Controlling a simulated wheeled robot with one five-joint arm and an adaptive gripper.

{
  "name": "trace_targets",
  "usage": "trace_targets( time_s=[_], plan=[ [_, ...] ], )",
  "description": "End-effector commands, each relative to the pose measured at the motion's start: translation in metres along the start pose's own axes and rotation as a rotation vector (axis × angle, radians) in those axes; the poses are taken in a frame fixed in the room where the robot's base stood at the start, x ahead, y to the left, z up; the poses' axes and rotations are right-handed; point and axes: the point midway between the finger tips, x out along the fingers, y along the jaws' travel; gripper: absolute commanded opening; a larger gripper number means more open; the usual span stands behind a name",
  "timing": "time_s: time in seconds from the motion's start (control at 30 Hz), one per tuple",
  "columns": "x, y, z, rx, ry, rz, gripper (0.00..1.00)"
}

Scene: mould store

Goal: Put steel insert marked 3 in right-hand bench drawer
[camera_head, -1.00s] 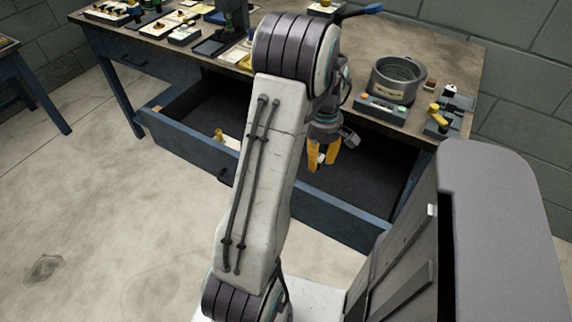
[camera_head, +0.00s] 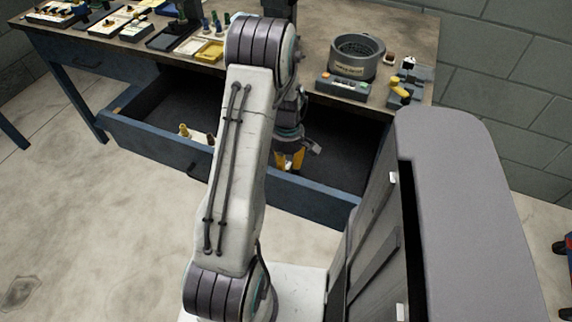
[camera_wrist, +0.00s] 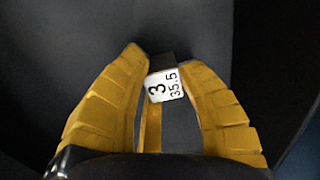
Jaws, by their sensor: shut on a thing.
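The steel insert (camera_wrist: 165,85), with a white label reading 3 and 35.5, is pinched between the yellow fingers of my gripper (camera_wrist: 160,80) in the wrist view. In the head view my gripper (camera_head: 289,160) points down over the open right-hand bench drawer (camera_head: 150,141); the insert cannot be made out there. The drawer has a blue front and a dark floor. Dark grey surface fills the wrist view below the fingers. I cannot tell whether the insert touches it.
A brass-topped item (camera_head: 184,131) sits in the drawer's left part. The bench top holds a grey ring-shaped pot (camera_head: 357,57), a flat box (camera_head: 342,87), a yellow-handled item (camera_head: 400,88) and several trays (camera_head: 201,49). The drawer's right part looks clear.

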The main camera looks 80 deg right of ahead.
Motion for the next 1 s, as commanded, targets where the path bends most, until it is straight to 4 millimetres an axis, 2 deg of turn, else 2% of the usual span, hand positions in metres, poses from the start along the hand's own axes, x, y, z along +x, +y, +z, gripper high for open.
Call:
trace_targets(
  time_s=[0.37,0.4,0.6,0.87,1.0],
  plan=[
    [0.0032,0.0009,-0.0001,0.0,0.0,0.002,0.0],
    [0.0025,0.0006,-0.0001,0.0,0.0,0.002,0.38],
    [0.0022,0.0005,-0.0001,0.0,0.0,0.002,0.56],
    [0.0013,0.0005,-0.0001,0.0,0.0,0.002,0.56],
    [-0.0056,0.0008,-0.0001,0.0,0.0,0.003,0.56]
  ],
)
